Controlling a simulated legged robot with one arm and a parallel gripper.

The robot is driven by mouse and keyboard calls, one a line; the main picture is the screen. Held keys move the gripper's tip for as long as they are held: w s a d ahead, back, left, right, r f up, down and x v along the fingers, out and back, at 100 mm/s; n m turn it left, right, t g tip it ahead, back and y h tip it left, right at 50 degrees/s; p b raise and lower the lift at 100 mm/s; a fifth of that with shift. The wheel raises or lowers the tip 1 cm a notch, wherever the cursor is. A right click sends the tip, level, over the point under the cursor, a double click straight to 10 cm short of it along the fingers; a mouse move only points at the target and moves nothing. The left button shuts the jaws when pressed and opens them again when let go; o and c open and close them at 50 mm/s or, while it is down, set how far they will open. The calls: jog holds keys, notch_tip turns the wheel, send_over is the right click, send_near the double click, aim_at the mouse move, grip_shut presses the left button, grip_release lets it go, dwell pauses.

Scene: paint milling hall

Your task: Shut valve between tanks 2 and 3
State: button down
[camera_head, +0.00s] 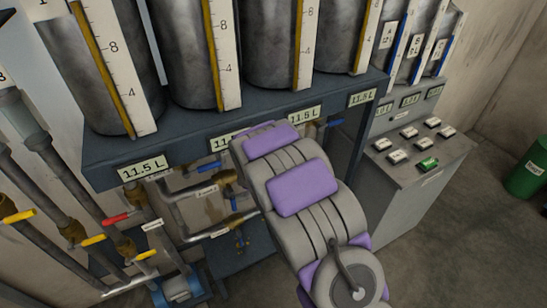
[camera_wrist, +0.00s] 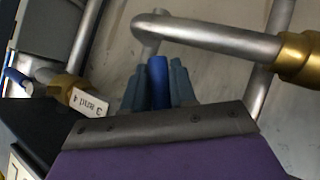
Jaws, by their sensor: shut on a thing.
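In the wrist view my gripper (camera_wrist: 159,88) is shut on a blue handle (camera_wrist: 158,72), with a finger on each side of it. The valve body under this handle is hidden, and its own label does not show. A small white label reading "3 and 4" (camera_wrist: 88,103) sits to the left, by a brass valve (camera_wrist: 62,86) with another blue handle (camera_wrist: 16,80). In the head view my arm hides the gripper. Large metal tanks (camera_head: 188,55) stand in a row above the pipes, with "11.5 L" plates (camera_head: 143,168) below.
Bent grey pipes (camera_wrist: 215,38) run close around the gripper, with a brass fitting (camera_wrist: 302,57) at right. Red (camera_head: 117,218) and yellow (camera_head: 94,240) handles are at left. A button console (camera_head: 420,150) and a green drum (camera_head: 528,172) stand right, with open floor between.

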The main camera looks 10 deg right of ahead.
jog(key=shift+s+a+f+m+g+y+b, duration=0.2)
jog(key=shift+a+m+g+y+b, duration=0.15)
jog(key=shift+a+y+b, duration=0.4)
jog(key=shift+s+a+f+m+g+y+b, duration=0.2)
jog(key=shift+a+m+y+b, duration=0.25)
jog(key=shift+b, duration=0.45)
jog(key=shift+s+a+f+m+g+y+b, duration=0.1)
jog(key=shift+s+a+m+g+y+b, duration=0.2)
jog(key=shift+a+y+b, duration=0.45)
jog(key=shift+d, duration=0.1)
jog(key=shift+w, duration=0.1)
jog(key=c, duration=1)
grip_release()
jog(key=shift+r, duration=0.1)
jog(key=p+v, duration=0.1)
jog(key=v, duration=1.6)
jog(key=shift+r, duration=0.1)
